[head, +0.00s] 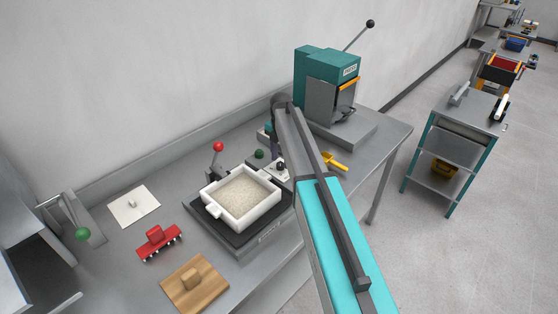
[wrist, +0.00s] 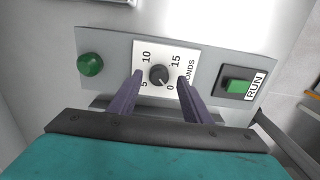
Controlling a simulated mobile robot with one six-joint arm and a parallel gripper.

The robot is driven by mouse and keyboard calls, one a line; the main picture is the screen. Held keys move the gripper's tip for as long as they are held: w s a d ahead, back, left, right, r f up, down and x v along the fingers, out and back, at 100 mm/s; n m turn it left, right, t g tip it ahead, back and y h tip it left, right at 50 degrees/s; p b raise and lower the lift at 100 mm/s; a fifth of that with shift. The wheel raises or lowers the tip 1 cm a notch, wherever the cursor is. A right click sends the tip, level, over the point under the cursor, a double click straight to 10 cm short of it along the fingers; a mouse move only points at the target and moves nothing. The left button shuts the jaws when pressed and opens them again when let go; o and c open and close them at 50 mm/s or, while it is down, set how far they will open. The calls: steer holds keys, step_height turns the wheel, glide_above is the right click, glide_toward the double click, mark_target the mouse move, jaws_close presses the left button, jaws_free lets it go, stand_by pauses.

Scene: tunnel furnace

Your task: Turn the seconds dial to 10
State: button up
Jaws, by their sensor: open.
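The seconds dial (wrist: 158,75) is a small dark round knob on a white plate (wrist: 165,58) marked 0, 5, 10 and 15 in the wrist view. The knob lies between the two purple fingers of my gripper (wrist: 159,78). The fingers are open, one on each side, with visible gaps to the knob. The knob's exact setting is too small to read. In the head view the knob (head: 281,166) is small beside my arm, and my gripper is mostly hidden behind the arm.
A green button (wrist: 90,64) is left of the plate and a green RUN switch (wrist: 236,86) is right of it. In the head view a white tray of granules (head: 208,196), a red-knobbed lever (head: 218,147) and a teal press (head: 314,68) stand close by.

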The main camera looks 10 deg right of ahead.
steer(key=shift+f, duration=1)
steer(key=c, duration=1)
steer(key=shift+a, duration=0.15)
steer(key=shift+c, duration=0.2)
